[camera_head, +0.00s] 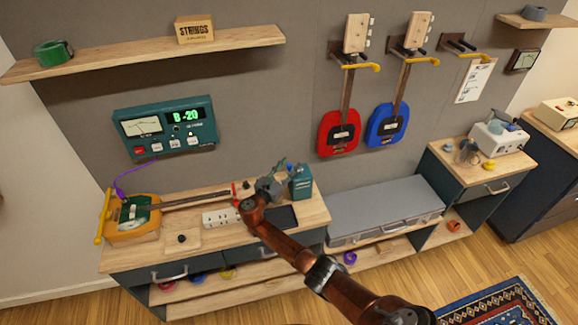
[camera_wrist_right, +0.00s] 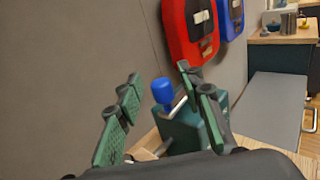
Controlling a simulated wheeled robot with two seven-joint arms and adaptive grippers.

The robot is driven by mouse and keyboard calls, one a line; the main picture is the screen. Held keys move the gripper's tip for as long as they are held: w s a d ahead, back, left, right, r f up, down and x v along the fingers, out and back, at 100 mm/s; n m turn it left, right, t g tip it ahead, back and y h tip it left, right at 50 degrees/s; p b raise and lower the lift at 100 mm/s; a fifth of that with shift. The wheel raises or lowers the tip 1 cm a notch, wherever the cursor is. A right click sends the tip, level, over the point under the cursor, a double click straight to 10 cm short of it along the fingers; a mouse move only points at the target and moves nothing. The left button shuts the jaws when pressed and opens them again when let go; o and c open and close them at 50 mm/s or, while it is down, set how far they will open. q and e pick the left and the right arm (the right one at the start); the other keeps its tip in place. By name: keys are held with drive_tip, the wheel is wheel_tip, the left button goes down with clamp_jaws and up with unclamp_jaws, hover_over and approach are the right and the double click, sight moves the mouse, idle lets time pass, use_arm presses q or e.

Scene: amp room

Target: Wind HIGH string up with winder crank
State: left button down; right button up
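My right gripper (camera_head: 285,170) is over the back right of the workbench, next to a teal box-shaped holder (camera_head: 301,184). In the right wrist view, its green fingers (camera_wrist_right: 166,105) are apart. A blue knob (camera_wrist_right: 163,91) shows between them, above the teal holder (camera_wrist_right: 190,132); it looks like the winder crank's handle, and I cannot tell whether a finger touches it. A yellow-orange guitar (camera_head: 140,229) lies on the bench, its neck (camera_head: 185,201) pointing right toward the gripper; my gripper and arm partly hide the headstock end. My left gripper is not in view.
A teal tuner (camera_head: 166,127) on the wall reads "B -20", with a purple cable to the guitar. A white strip (camera_head: 219,216) and a block with a black knob (camera_head: 182,240) lie on the bench. Red (camera_head: 339,132) and blue (camera_head: 388,125) guitars hang behind.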

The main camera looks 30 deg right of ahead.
drive_tip(key=v, duration=1.1)
drive_tip(key=shift+s+a, duration=0.1)
